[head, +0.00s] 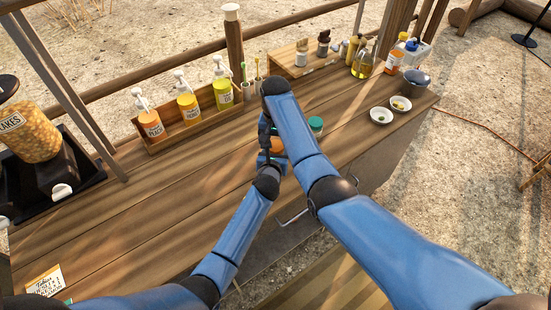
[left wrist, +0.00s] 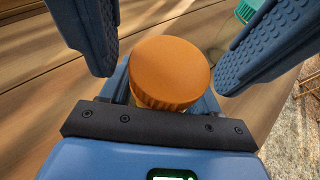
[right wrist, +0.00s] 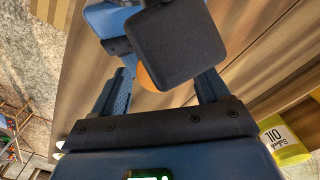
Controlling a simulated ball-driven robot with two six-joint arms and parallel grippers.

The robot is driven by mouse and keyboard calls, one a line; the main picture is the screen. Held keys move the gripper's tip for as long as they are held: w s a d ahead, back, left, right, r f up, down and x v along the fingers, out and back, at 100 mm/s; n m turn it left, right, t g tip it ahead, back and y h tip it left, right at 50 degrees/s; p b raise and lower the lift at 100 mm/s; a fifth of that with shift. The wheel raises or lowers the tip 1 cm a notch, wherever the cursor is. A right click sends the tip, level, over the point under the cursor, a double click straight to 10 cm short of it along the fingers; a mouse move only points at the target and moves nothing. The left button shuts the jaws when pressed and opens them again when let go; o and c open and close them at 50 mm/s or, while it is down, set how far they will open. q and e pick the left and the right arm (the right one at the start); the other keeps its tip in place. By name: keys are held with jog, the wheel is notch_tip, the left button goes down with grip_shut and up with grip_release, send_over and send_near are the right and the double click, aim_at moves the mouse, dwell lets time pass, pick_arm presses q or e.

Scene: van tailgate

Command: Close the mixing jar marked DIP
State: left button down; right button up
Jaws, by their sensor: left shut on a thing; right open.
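An orange ribbed lid (left wrist: 170,72) tops a jar whose body is almost hidden below it; I cannot tell whether it is fully seated. No DIP marking shows. My left gripper (head: 270,161) is shut on the jar under the lid. My right gripper (head: 266,131) is open above it; its two blue fingers stand apart on either side of the lid in the left wrist view, with gaps. The lid also shows in the head view (head: 277,146), and partly in the right wrist view (right wrist: 148,79) behind a black block. A teal-lidded jar (head: 316,123) stands to the right.
A wooden rack (head: 180,132) of pump bottles stands behind on the left. A small board (head: 300,69) with little bottles, an oil bottle (head: 363,62) and white bowls (head: 381,115) are at the back right. A cereal dispenser (head: 28,130) is far left.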

jog(key=c, duration=1.1)
jog(key=shift+m, duration=1.6)
jog(key=o, duration=1.2)
jog(key=shift+r, duration=2.2)
